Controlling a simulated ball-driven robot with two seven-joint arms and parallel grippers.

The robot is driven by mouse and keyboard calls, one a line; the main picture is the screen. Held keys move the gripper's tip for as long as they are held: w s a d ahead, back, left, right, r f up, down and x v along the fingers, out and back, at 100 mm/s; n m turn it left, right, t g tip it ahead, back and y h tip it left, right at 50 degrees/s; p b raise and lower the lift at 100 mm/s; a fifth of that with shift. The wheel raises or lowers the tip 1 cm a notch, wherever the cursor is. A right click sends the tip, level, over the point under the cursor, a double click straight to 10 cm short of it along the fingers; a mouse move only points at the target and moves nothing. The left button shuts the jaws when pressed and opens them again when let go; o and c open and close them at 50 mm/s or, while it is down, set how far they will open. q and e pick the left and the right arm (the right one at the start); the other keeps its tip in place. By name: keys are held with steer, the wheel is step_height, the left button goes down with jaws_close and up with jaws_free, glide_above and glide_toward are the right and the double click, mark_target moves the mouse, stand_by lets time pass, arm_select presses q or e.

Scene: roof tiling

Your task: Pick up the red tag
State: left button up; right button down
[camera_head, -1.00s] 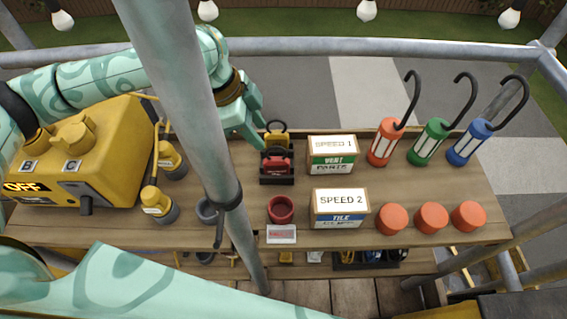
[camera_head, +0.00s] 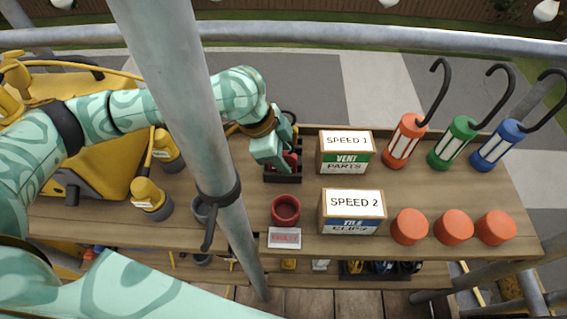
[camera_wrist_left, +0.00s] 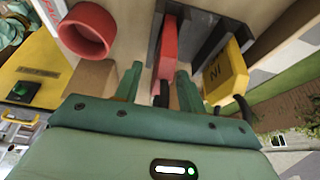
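The red tag (camera_head: 293,159) stands in a dark holder (camera_head: 283,178) on the upper shelf, mostly covered by my left gripper in the head view. In the left wrist view the red tag (camera_wrist_left: 167,48) shows upright in the dark holder (camera_wrist_left: 220,35), with a yellow tag (camera_wrist_left: 225,72) beside it. My left gripper (camera_head: 280,143) is at the holder. In the wrist view its two fingers (camera_wrist_left: 158,80) are apart, with the red tag between and just beyond them; contact cannot be told. My right gripper is not in view.
A red cup (camera_head: 286,210) stands in front of the holder. A grey pole (camera_head: 180,100) crosses the view left of the holder. Lamps and orange cylinders (camera_head: 453,226) stand farther right.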

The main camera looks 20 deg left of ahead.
arm_select(q)
jaws_close()
